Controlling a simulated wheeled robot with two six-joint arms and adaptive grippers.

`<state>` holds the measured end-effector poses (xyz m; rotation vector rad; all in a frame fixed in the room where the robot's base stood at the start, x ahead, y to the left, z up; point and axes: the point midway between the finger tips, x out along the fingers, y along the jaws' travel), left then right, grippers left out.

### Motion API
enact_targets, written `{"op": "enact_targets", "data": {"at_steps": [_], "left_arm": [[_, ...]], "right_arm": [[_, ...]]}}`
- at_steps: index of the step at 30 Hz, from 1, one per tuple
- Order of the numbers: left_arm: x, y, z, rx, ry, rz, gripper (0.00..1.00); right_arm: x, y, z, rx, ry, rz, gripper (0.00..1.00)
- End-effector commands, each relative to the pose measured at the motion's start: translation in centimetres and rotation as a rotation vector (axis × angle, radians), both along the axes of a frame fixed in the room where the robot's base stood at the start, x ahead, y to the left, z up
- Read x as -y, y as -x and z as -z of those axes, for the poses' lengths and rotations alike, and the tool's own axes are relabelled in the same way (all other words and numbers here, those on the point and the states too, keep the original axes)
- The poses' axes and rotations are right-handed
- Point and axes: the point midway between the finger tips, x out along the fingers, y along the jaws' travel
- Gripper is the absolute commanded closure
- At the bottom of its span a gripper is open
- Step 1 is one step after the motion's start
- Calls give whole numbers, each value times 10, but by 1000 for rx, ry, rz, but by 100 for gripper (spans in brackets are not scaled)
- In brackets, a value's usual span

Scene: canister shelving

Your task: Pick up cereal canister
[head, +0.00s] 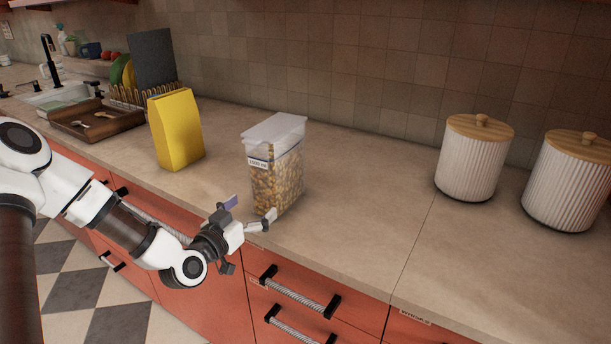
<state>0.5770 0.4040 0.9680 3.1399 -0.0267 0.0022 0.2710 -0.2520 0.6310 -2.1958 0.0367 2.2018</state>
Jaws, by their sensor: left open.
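The cereal canister (277,168) stands upright on the counter near its front edge. It is clear, filled with tan cereal, with a whitish lid and a small label on its upper left side. My left gripper (252,213) is open and empty, just in front of and to the left of the canister's lower part. One finger shows near the canister's base and the other to the left of it. I cannot tell whether a finger touches the canister. My right gripper is not in view.
A yellow box (175,130) stands left of the canister. A brown tray (97,124) and a dish rack (146,96) are farther left. Two ribbed white jars with wooden lids (473,160) (568,185) stand at right. The counter (365,190) between canister and jars is clear. Red drawers (345,290) lie below.

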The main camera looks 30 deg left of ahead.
Motion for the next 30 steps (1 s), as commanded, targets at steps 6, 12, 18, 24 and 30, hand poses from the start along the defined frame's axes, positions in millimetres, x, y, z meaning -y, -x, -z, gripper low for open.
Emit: {"op": "enact_targets", "data": {"at_steps": [6, 12, 18, 24, 30], "left_arm": [[3, -24, 0, -3, -6, 4, 0], [10, -56, -3, -3, -7, 5, 0], [9, -74, -2, -5, 0, 2, 0], [9, -73, -2, -5, 1, 2, 21], [9, -73, -2, -5, 0, 2, 81]], "right_arm": [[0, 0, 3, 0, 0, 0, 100], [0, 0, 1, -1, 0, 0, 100], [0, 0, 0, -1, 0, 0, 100], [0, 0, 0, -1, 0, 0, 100], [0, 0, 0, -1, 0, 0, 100]]}}
